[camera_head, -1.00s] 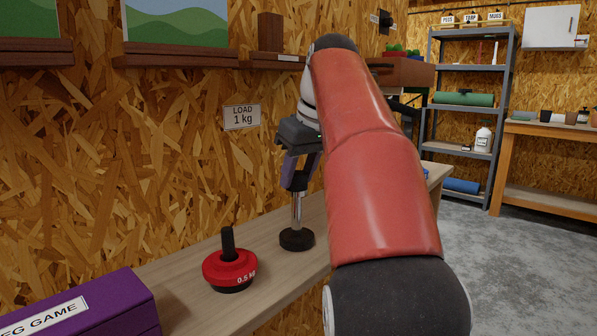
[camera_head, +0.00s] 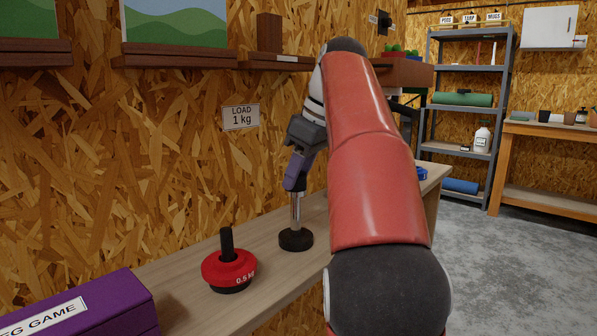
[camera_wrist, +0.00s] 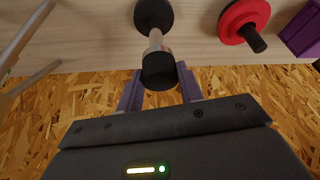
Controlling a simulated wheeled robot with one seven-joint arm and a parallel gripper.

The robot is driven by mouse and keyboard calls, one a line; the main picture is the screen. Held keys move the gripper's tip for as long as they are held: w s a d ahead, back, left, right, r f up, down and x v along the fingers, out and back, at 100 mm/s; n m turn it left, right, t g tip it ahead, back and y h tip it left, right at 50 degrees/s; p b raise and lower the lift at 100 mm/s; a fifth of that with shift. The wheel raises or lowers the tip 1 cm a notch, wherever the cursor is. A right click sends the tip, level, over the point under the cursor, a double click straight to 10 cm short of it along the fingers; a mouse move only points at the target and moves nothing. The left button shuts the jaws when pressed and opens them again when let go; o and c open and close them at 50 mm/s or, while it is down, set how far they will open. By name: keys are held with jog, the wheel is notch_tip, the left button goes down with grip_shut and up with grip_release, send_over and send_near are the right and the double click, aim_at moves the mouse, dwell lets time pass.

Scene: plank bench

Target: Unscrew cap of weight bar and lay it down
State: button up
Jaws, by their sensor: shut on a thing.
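The weight bar (camera_head: 296,212) is a chrome rod standing upright on a round black base (camera_head: 296,239) on the bench. Its black cap (camera_wrist: 158,70) sits at the rod's top end in the wrist view, between the purple fingers. My gripper (camera_head: 297,183) comes down from above and is shut on the cap; it also shows in the wrist view (camera_wrist: 160,80). The cap still appears in line with the rod; I cannot tell how loose it is. In the head view the fingers largely hide the cap.
A red 0.5 kg weight (camera_head: 229,268) with a black post stands left of the bar on the plank bench (camera_head: 185,285). A purple box (camera_head: 115,300) is at the near left. A "LOAD 1 kg" sign (camera_head: 241,117) hangs on the wall. Bare bench lies between weight and box.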

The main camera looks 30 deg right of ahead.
jog(key=n, duration=0.2)
jog(key=shift+d+n+g+y, duration=0.1)
jog(key=shift+n+g+y, duration=0.3)
jog(key=o, duration=1.1)
jog(key=shift+o, duration=0.2)
